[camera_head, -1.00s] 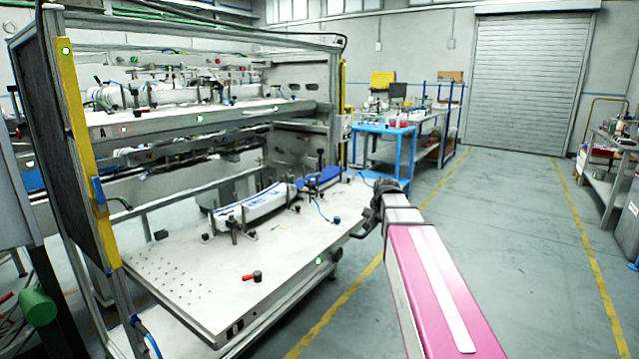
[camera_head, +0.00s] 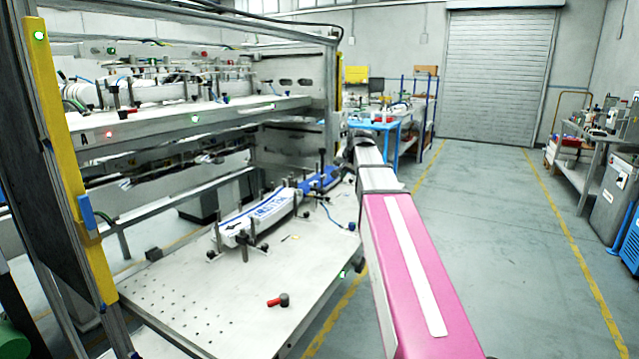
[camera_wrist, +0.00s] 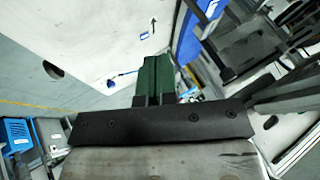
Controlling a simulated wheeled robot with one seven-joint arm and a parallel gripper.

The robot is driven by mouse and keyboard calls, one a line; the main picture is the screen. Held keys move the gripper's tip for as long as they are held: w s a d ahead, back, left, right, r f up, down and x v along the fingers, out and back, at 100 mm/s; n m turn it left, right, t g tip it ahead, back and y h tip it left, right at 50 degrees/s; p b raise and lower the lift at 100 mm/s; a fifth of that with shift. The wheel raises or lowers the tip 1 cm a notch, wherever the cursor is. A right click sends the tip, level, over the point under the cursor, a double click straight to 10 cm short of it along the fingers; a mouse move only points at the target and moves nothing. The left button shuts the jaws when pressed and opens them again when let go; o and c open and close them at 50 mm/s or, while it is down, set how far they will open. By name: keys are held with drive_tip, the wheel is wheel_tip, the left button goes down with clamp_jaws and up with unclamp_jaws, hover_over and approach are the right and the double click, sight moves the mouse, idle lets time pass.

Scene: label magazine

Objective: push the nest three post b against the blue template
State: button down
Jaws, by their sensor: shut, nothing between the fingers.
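The blue template (camera_head: 322,181) lies on the far part of the lower plate, past a white and blue printed piece (camera_head: 262,213). Dark posts stand around both, among them one by the blue template (camera_head: 321,160) and one by the white piece (camera_head: 238,237). I cannot tell which is nest three post b. In the wrist view my gripper (camera_wrist: 155,62) has its green fingers together with nothing between them. A blue surface (camera_wrist: 193,35) and dark metal fixture parts (camera_wrist: 245,45) lie to its right, apart from the fingers. In the head view my arm hides the gripper.
The white lower plate (camera_head: 215,320) has a red-handled clamp (camera_head: 278,300) near its front edge. The rack's upper shelf (camera_head: 180,120) overhangs the back. A yellow upright (camera_head: 65,150) stands at left. A blue bench (camera_head: 375,127) stands behind.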

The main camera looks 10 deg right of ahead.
hover_over(330, 203)
drive_tip(key=s+d, duration=0.1)
drive_tip(key=d, duration=0.1)
wheel_tip(330, 203, down, 8)
drive_tip(key=shift+s+f, duration=0.1)
drive_tip(key=shift+w+a, duration=0.7)
drive_tip(key=shift+a, duration=0.3)
drive_tip(key=shift+w+a, duration=0.3)
drive_tip(key=shift+a, duration=0.25)
drive_tip(key=shift+r, duration=0.2)
drive_tip(key=shift+w+a, duration=0.6)
drive_tip(key=shift+s+d, duration=0.1)
